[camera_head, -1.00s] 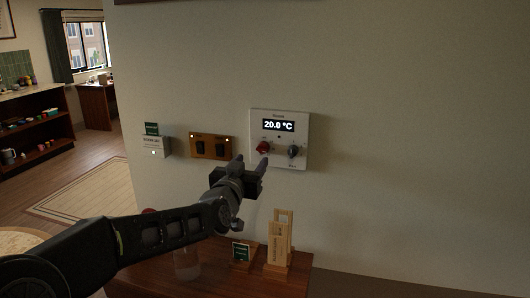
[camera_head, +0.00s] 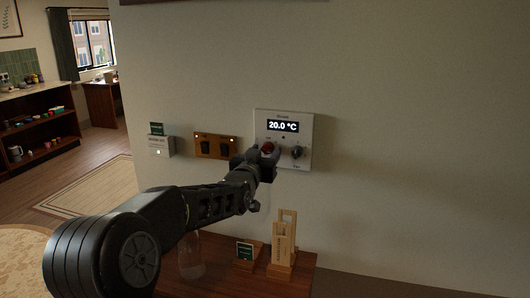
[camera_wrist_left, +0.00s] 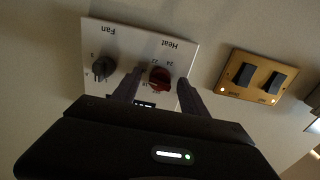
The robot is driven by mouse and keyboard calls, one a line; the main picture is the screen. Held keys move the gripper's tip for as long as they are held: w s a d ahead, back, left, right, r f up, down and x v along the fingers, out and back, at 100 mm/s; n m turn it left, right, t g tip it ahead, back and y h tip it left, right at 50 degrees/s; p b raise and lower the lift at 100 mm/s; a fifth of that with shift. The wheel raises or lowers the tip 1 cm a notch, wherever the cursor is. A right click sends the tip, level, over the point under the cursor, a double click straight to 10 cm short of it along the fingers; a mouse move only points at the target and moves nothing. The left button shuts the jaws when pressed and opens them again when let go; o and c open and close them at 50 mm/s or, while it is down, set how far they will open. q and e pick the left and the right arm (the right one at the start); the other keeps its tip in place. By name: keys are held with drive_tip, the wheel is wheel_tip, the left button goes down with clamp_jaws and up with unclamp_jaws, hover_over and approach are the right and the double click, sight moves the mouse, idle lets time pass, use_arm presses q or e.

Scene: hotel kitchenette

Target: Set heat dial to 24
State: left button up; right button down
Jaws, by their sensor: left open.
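The white thermostat panel (camera_head: 303,122) is on the wall and its display (camera_head: 283,126) reads 20.0 °C. The red heat dial (camera_head: 268,148) is at its lower left, with the dark fan dial (camera_head: 297,152) to its right. In the left wrist view the panel appears upside down, with the red heat dial (camera_wrist_left: 160,77) under the "Heat" label and its number scale. My left gripper (camera_head: 259,159) is open at the heat dial, with one finger on each side of it. I cannot tell whether the fingers touch the dial. My right gripper is not in view.
A brass switch plate (camera_head: 215,146) with two dark switches and a white box (camera_head: 160,147) are on the wall to the left. Below is a wooden table (camera_head: 220,283) with a glass (camera_head: 191,258), a small green sign (camera_head: 244,252) and a wooden stand (camera_head: 282,240).

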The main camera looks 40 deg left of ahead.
use_arm(q)
clamp_jaws()
idle(0.5)
